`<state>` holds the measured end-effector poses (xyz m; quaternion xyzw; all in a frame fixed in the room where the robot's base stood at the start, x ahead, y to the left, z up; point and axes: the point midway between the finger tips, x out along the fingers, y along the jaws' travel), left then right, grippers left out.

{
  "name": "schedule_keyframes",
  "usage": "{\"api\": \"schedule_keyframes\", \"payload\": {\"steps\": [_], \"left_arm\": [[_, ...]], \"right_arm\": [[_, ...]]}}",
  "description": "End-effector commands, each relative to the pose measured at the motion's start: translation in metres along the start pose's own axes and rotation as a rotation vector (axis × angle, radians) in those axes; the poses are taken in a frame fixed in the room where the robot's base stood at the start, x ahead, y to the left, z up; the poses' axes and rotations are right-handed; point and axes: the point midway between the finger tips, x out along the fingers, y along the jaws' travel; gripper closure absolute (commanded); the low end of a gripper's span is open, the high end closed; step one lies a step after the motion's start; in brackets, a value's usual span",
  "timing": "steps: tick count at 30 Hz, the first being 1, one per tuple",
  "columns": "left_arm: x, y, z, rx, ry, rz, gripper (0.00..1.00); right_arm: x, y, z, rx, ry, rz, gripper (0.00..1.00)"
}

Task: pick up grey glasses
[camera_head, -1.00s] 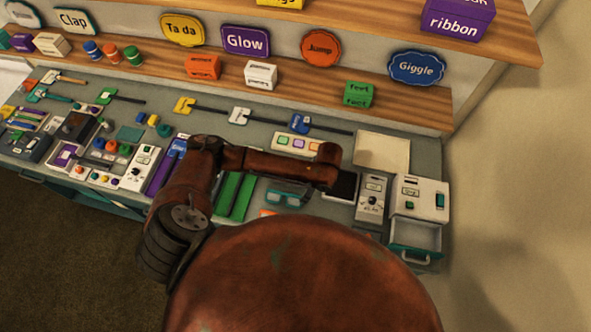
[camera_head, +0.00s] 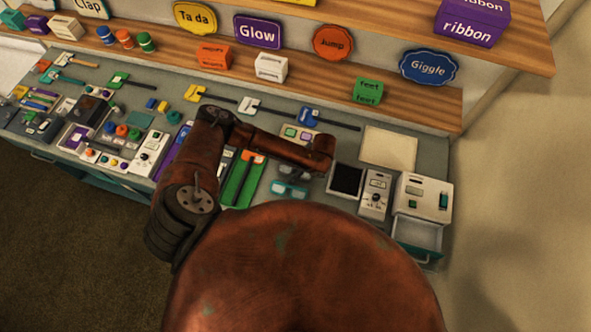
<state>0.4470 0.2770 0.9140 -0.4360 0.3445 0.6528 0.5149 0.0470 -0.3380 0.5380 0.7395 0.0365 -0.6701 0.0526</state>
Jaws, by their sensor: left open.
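A pair of glasses with teal-looking lenses (camera_head: 290,189) lies on the grey counter, just in front of my left forearm. A small greyish item (camera_head: 286,171) lies right behind it, partly under the forearm; I cannot tell whether it is another pair of glasses. My left arm comes in from the left and bends over the counter. My left gripper (camera_head: 321,166) is at its far end, behind and to the right of the teal-looking glasses, open and apart from them. Its fingers are mostly hidden by the wrist. My right gripper is not in view.
A black tablet (camera_head: 346,179), a grey device (camera_head: 375,194) and a white cabinet (camera_head: 421,196) with an open drawer (camera_head: 418,236) stand to the right. A green panel (camera_head: 243,180) lies to the left. Shelves with word blocks and signs are behind. A beige square (camera_head: 388,148) lies clear.

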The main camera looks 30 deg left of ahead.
Motion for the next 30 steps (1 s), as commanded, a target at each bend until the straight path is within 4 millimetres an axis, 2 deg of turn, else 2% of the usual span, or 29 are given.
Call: {"api": "schedule_keyframes", "payload": {"steps": [6,24,30], "left_arm": [[0.0007,-0.0001,0.0002,-0.001,0.0,0.0,0.41],[0.0003,-0.0002,0.0004,-0.001,0.0,0.0,0.83],[0.0002,-0.0003,0.0004,-0.001,0.0,-0.001,0.84]], "right_arm": [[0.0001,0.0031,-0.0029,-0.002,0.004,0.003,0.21],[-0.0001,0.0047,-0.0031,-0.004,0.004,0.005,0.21],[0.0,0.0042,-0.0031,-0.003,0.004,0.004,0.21]]}}
